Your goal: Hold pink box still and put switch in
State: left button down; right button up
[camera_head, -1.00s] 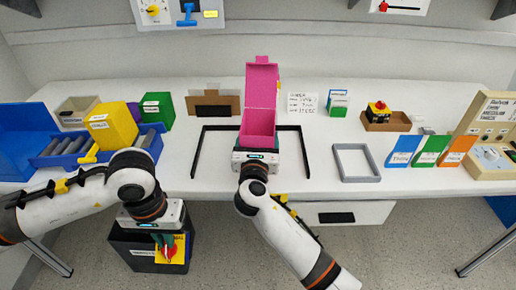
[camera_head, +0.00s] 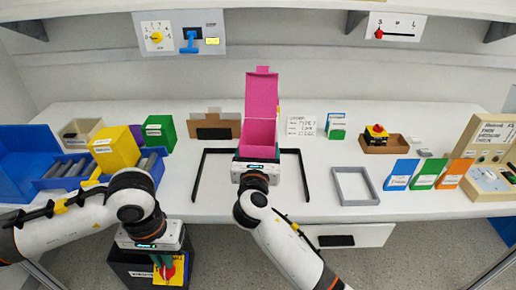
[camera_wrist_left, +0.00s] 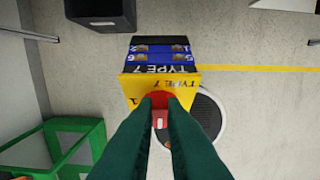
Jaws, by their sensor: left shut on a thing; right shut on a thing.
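The pink box (camera_head: 260,98) stands open on the table with its lid raised at the back. My right gripper (camera_head: 256,160) is at its front wall and shut on it; the fingertips are mostly hidden. My left gripper (camera_head: 166,258) hangs in front of the table, over a dark bin. It is shut on the rotary switch (camera_head: 178,272), which has a yellow plate and a red knob. In the left wrist view the fingers of the left gripper (camera_wrist_left: 160,108) close on the red knob. The switch's yellow plate (camera_wrist_left: 136,86) and blue-black "TYPE 7" body show beyond it.
A black bracket frame (camera_head: 197,178) surrounds the box area. A blue bin (camera_head: 20,165), yellow box (camera_head: 115,150) and green box (camera_head: 160,132) stand at left. A grey tray frame (camera_head: 355,187) and coloured cards (camera_head: 427,173) are at right. The dark bin (camera_head: 118,266) is below the left gripper.

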pick_arm(q)
jog(key=shift+f, duration=0.1)
pick_arm(e)
jog(key=shift+f, duration=0.15)
pick_arm(q)
jog(key=shift+f+b, duration=2.45)
jog(key=shift+b, duration=0.1)
pick_arm(e)
jog(key=shift+f, duration=4.6)
jog(key=shift+f, duration=0.25)
jog(key=o, duration=1.1)
jog(key=shift+c, duration=0.2)
jog(key=c, duration=1)
